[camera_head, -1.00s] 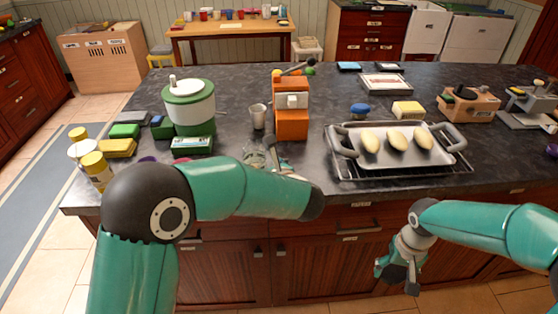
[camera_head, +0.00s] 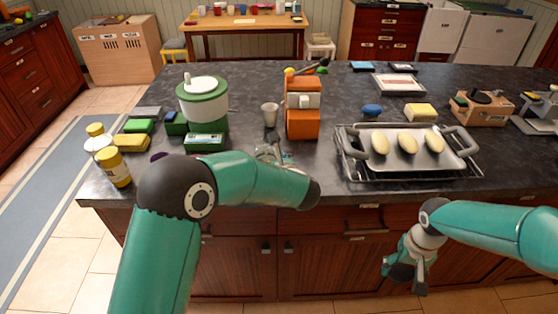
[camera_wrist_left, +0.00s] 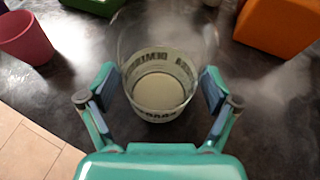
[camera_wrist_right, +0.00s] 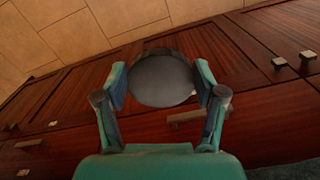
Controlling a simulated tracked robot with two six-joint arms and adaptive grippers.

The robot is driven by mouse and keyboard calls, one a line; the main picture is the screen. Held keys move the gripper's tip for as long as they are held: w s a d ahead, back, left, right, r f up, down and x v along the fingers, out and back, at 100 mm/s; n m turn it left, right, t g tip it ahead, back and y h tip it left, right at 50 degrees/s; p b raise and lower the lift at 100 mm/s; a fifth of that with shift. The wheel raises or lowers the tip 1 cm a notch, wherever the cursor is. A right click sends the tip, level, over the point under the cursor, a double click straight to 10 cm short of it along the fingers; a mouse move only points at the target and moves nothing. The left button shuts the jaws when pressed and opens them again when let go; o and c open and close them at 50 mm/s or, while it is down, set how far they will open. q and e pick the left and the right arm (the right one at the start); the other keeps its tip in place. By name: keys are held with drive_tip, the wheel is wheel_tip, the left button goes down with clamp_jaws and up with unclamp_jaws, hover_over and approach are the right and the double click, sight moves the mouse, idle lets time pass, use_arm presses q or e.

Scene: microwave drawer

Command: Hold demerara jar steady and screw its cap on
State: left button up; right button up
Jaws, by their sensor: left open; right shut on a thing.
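The demerara jar (camera_wrist_left: 160,85) is a clear round jar with a lettered label and pale contents, standing on the dark counter in the left wrist view. It looks open, with no cap on it. My left gripper (camera_wrist_left: 152,92) is open, with one finger on each side of the jar; gaps show between fingers and jar. In the head view my left gripper (camera_head: 274,150) is partly hidden by my own forearm. My right gripper (camera_wrist_right: 162,88) is shut on a grey round cap (camera_wrist_right: 160,80). In the head view my right gripper (camera_head: 405,275) hangs before the cabinet fronts, below counter height.
An orange machine (camera_head: 303,122) and a metal cup (camera_head: 270,114) stand just behind the jar. A tray (camera_head: 448,158) with pale oval pieces on a rack is to the right. A green-and-white pot (camera_head: 203,102) and yellow-capped jars (camera_head: 116,168) are to the left.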

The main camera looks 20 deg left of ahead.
use_arm(q)
drive_tip(key=shift+c, duration=0.3)
drive_tip(key=c, duration=1.2)
drive_tip(key=shift+c, duration=0.2)
wheel_tip(320, 180, up, 20)
drive_tip(key=o, duration=0.7)
drive_tip(key=shift+c, duration=0.2)
clamp_jaws()
